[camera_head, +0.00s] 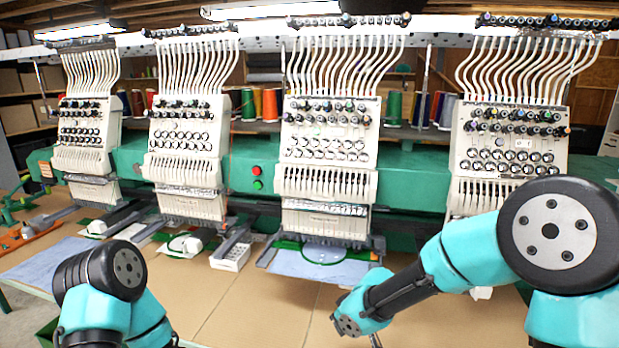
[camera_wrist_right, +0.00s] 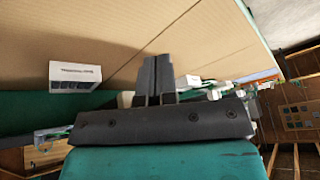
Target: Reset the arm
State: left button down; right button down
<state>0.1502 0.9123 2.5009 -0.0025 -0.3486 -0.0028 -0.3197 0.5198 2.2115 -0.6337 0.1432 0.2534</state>
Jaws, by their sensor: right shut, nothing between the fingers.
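My right gripper (camera_wrist_right: 158,75) shows in the right wrist view with its two dark fingers together and nothing between them. A cardboard-coloured tabletop (camera_wrist_right: 110,25) lies beyond the fingertips. In the head view my right arm reaches in from the right, over the front of the table (camera_head: 262,308), and its fingers are mostly hidden or cut off by the bottom edge. My left arm shows at the lower left with its black joint and teal links. My left gripper is not visible in either view.
Several embroidery heads (camera_head: 330,150) stand along a green machine beam (camera_head: 255,165) behind the table. A blue cloth (camera_head: 325,262) lies under one head. A small white box (camera_head: 231,256) sits on the table and also shows in the wrist view (camera_wrist_right: 75,76). The front middle of the table is clear.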

jog(key=s+d+f+m+g, duration=0.3)
jog(key=s+f+m, duration=0.1)
jog(key=s+f, duration=0.75)
jog(key=s+d+f+m, duration=0.2)
jog(key=s+d+f, duration=0.2)
jog(key=f, duration=0.3)
jog(key=s+d+f+m, duration=0.3)
jog(key=s+d+f, duration=0.2)
jog(key=d+f, duration=0.2)
jog(key=shift+d+f, duration=0.25)
jog(key=shift+f, duration=0.25)
